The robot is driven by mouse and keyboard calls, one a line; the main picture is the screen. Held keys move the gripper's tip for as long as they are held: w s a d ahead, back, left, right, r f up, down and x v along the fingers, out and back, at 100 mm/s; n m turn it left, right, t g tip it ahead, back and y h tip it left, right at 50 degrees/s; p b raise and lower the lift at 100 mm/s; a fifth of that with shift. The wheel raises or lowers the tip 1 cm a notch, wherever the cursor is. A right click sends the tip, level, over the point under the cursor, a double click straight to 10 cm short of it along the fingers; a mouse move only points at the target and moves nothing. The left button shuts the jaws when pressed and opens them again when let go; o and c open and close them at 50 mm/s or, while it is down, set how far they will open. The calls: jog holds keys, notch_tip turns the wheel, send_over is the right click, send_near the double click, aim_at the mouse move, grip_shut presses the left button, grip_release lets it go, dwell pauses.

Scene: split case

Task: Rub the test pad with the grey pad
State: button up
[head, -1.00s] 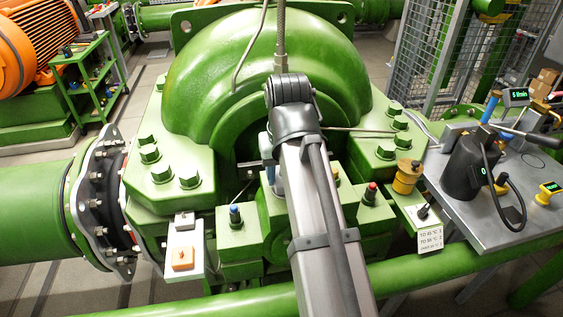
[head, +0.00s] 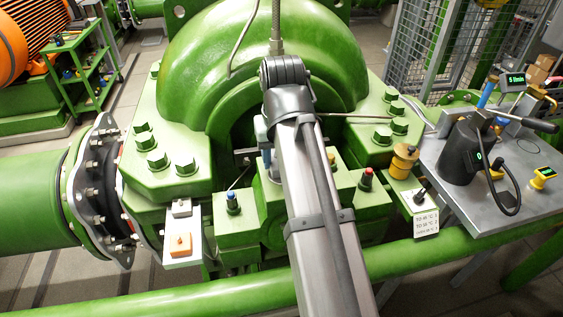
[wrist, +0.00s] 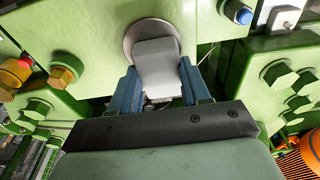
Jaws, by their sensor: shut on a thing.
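My gripper (wrist: 160,82) has blue fingers and is shut on a light grey block, the grey pad (wrist: 157,58), in the wrist view. The pad's far end overlaps a round metal disc (wrist: 133,32) on the green housing. I cannot tell whether they touch, or whether this disc is the test pad. In the head view my arm hides the pad and the disc, and only a bit of my gripper (head: 266,160) shows beside it. No other thing is clearly recognisable as the test pad.
A white plate (head: 179,262) with a grey and an orange square stands left of my arm. A blue-topped knob (head: 232,201) and a red-topped knob (head: 366,179) flank the arm. Big green bolts surround the housing. A grey bench (head: 470,215) with tools is at right.

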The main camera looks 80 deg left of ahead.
jog(key=shift+a, duration=0.9)
jog(key=shift+d+r, duration=0.1)
jog(key=shift+r, duration=4)
jog(key=shift+w, duration=0.1)
